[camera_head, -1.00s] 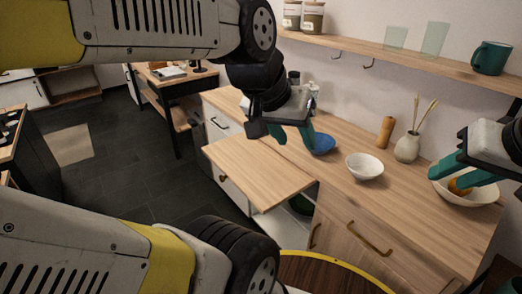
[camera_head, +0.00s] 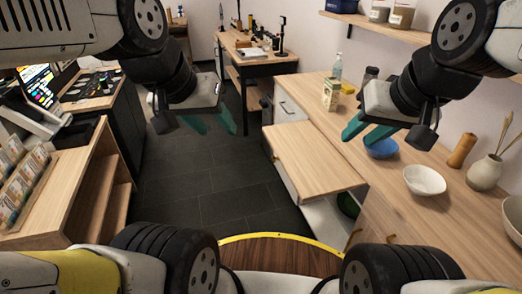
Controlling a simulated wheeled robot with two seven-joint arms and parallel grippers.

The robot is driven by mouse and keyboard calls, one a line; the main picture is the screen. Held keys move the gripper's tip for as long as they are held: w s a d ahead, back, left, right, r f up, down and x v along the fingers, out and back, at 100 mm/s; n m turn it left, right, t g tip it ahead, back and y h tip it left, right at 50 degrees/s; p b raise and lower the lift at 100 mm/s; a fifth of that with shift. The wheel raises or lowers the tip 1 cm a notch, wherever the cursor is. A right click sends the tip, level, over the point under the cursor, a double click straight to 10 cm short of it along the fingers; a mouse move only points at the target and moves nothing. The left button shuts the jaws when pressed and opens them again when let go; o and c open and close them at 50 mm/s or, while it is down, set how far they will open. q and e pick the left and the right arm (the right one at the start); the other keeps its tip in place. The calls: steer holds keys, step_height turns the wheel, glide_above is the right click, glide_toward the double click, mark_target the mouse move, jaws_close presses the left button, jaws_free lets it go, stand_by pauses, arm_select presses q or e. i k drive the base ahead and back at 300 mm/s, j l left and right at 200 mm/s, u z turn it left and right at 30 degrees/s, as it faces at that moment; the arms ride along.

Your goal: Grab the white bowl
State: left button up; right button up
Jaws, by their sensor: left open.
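The white bowl (camera_head: 424,181) stands upright on the wooden counter at the right and looks empty. A blue bowl (camera_head: 381,148) sits behind it to the left, partly covered by my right gripper. My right gripper (camera_head: 366,131) hangs above and left of the white bowl, with its teal fingers spread and nothing between them. My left gripper (camera_head: 211,122) is open and empty in front of the dark floor, well left of the counter. Neither gripper touches the white bowl.
A beige vase (camera_head: 486,171) and a wooden cylinder (camera_head: 462,150) stand right of the bowl. Another white bowl (camera_head: 513,217) is cut off at the right edge. A drawer-like wooden top (camera_head: 311,157) juts out from the counter. A shelf (camera_head: 385,30) runs above.

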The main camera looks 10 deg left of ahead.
mark_target(422, 181)
steer(key=z, duration=1.4)
steer(key=i+j+u, duration=0.3)
steer(key=j, duration=0.15)
steer(key=k, duration=0.05)
